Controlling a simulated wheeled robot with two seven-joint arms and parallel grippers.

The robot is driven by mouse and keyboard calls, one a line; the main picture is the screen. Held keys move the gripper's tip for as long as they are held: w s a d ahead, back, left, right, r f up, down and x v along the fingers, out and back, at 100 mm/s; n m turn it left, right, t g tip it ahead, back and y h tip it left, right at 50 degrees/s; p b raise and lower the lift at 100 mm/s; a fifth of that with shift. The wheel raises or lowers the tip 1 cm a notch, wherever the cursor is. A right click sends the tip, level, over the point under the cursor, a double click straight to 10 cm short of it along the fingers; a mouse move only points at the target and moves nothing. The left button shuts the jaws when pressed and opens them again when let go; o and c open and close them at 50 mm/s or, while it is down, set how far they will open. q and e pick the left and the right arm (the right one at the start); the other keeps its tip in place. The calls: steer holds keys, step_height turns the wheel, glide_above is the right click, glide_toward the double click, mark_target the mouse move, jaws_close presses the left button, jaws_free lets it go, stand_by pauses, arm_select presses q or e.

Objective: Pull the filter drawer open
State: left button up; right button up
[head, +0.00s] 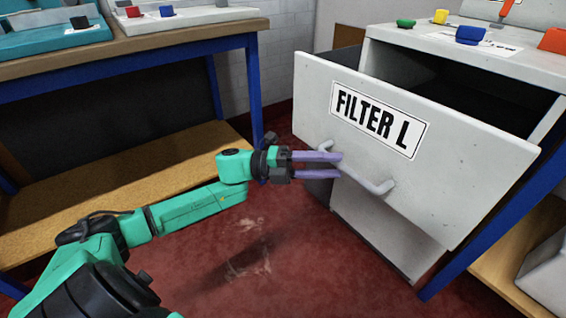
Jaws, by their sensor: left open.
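The filter drawer has a pale grey front (460,190) with a white label reading "FILTER L" (380,118). The front stands well out from its cabinet (500,62), and dark space shows behind its top edge, so the drawer is open. A grey bar handle (366,178) is on the front below the label. My left gripper (339,165) is open, its two purple fingers pointing right at the left end of the handle. The fingertips overlap the handle in the picture; I cannot tell whether they touch it. My right gripper is out of view.
A blue-legged bench (150,48) with a wooden lower shelf (120,185) stands at the left. Green, yellow and blue knobs sit on the cabinet top. A blue leg (480,245) and a wooden shelf are at the lower right. The red floor (300,265) between is clear.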

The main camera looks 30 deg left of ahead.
arm_select(q)
steer(key=p+v, duration=0.2)
steer(key=v, duration=0.9)
steer(key=shift+s+a, duration=0.2)
steer(key=shift+a, duration=0.2)
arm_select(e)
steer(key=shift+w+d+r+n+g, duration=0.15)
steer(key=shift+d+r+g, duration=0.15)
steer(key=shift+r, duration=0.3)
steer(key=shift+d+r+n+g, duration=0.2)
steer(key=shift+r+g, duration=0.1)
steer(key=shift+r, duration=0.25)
